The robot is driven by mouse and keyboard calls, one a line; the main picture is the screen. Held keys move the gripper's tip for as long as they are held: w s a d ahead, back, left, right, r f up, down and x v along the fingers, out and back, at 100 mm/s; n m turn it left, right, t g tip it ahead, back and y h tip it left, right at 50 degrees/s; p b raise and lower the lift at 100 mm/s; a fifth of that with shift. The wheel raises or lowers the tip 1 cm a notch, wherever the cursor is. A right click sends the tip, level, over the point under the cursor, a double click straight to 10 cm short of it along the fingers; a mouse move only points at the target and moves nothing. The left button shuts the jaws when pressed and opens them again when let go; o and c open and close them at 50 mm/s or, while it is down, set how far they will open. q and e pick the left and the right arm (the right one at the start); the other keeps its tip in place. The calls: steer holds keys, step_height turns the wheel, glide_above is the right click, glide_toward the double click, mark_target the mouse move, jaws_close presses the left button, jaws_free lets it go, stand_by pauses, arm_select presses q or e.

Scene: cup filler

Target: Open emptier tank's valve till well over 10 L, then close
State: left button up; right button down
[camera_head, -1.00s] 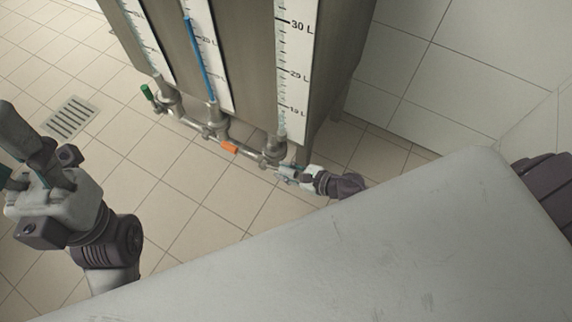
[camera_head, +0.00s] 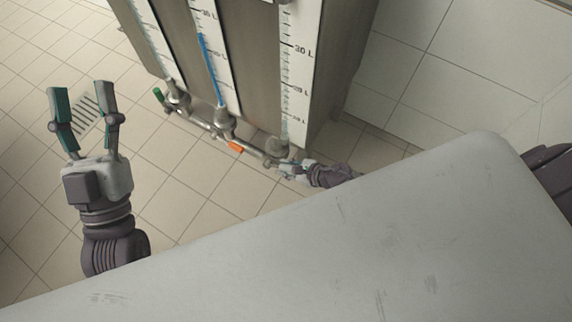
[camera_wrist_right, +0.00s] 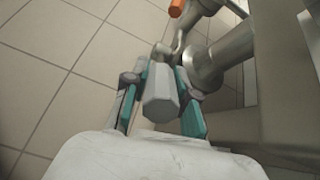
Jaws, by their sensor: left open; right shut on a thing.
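The grey metal tanks show white gauge strips at the top of the head view. The right gauge (camera_head: 300,55) carries 30 L and 20 L marks; its liquid level is too faint to read. The middle gauge (camera_head: 209,72) shows a blue column. My right gripper (camera_head: 287,167) is low at the valve under the right gauge. In the right wrist view, its teal fingers are shut on the grey six-sided valve handle (camera_wrist_right: 160,98). My left gripper (camera_head: 78,88) is open and empty, over the floor at the left, apart from the tanks.
A pipe (camera_head: 195,120) with valves runs along the tanks' foot. It has a green handle (camera_head: 158,95) at the left and an orange handle (camera_head: 236,147) in the middle. A floor drain (camera_head: 88,115) lies behind my left gripper. The tiled floor (camera_head: 190,195) is clear in front.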

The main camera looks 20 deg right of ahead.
steer(key=shift+r+p, duration=0.1)
steer(key=shift+p, duration=0.25)
arm_select(q)
steer(key=shift+w+f+g+y, duration=0.2)
steer(key=shift+w+f+g, duration=0.3)
steer(key=shift+f, duration=0.25)
steer(key=shift+w+f+g+y, duration=0.2)
steer(key=shift+w+f+g, duration=0.15)
steer(key=shift+f+g, duration=0.35)
steer(key=shift+w+f+g+y, duration=0.2)
steer(key=shift+w+f+g, duration=0.3)
steer(key=shift+f, duration=0.3)
arm_select(e)
steer(key=c, duration=0.9)
jaws_free()
steer(key=v, duration=1.2)
steer(key=shift+w, duration=0.1)
